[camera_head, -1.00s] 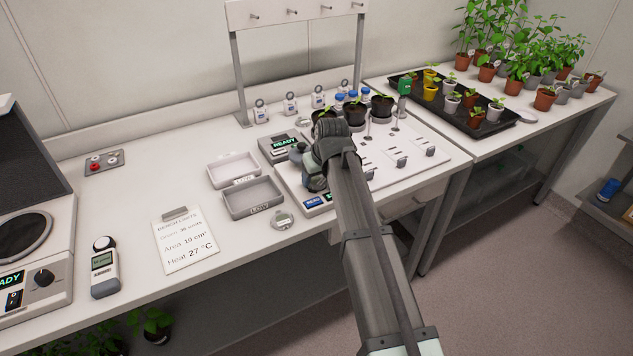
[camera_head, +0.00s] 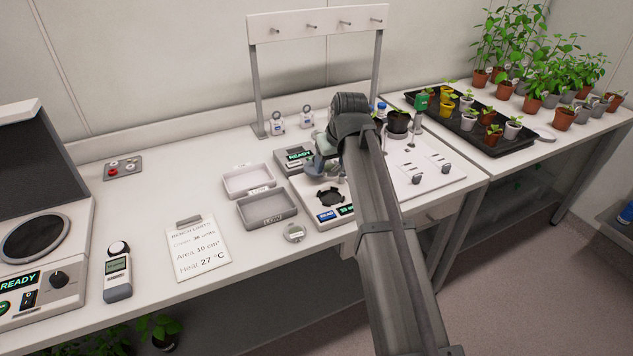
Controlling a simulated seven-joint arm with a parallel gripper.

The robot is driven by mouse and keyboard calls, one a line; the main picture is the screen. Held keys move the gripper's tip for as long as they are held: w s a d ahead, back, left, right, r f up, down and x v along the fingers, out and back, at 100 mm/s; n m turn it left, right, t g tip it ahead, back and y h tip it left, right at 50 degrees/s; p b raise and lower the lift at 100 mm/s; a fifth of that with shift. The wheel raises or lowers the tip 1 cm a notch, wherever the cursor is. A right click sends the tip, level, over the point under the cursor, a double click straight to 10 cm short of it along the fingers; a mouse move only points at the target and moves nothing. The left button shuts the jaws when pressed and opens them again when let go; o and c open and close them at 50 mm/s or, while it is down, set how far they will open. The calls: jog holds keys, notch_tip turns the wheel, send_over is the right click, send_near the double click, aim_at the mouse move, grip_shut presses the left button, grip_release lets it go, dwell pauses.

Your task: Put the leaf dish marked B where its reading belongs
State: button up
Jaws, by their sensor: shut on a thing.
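My gripper (camera_head: 322,157) is mostly hidden behind my wrist, above the back of the leaf reader (camera_head: 308,202). It is shut on a small grey dish (camera_head: 317,169), seen partly and tilted; no letter on it is readable. The reader has a dark round seat (camera_head: 330,196), which looks empty, and small blue and green panels at its front. To the left are two trays: a pale one (camera_head: 236,193) behind and a grey one (camera_head: 246,217) in front, labelled LOW. The pale tray's label is too small to read.
A bench limits card (camera_head: 201,247) lists area 10 cm² and heat 27 °C. A small round gauge (camera_head: 294,233) lies before the reader, and a READY box (camera_head: 294,157) stands behind it.

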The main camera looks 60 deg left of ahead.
aim_at(263, 210)
jog(key=s+a+f+n+g+h, duration=0.1)
jog(key=s+a+n+g, duration=0.15)
jog(key=s+n, duration=0.45)
jog(key=s+a+f+n+g+h, duration=0.1)
jog(key=s+a+f+n+g, duration=0.3)
jog(key=s, duration=0.6)
jog(key=f, duration=0.2)
jog(key=f+t, duration=0.1)
jog(key=f, duration=0.1)
jog(key=d+f+n+t, duration=0.1)
jog(key=f, duration=0.1)
jog(key=shift+w+f, duration=0.1)
jog(key=shift+f, duration=0.3)
jog(key=shift+f, duration=0.15)
jog(key=o, duration=0.8)
jog(key=shift+o, duration=0.2)
jog(key=v, duration=1.2)
jog(key=shift+r, duration=0.25)
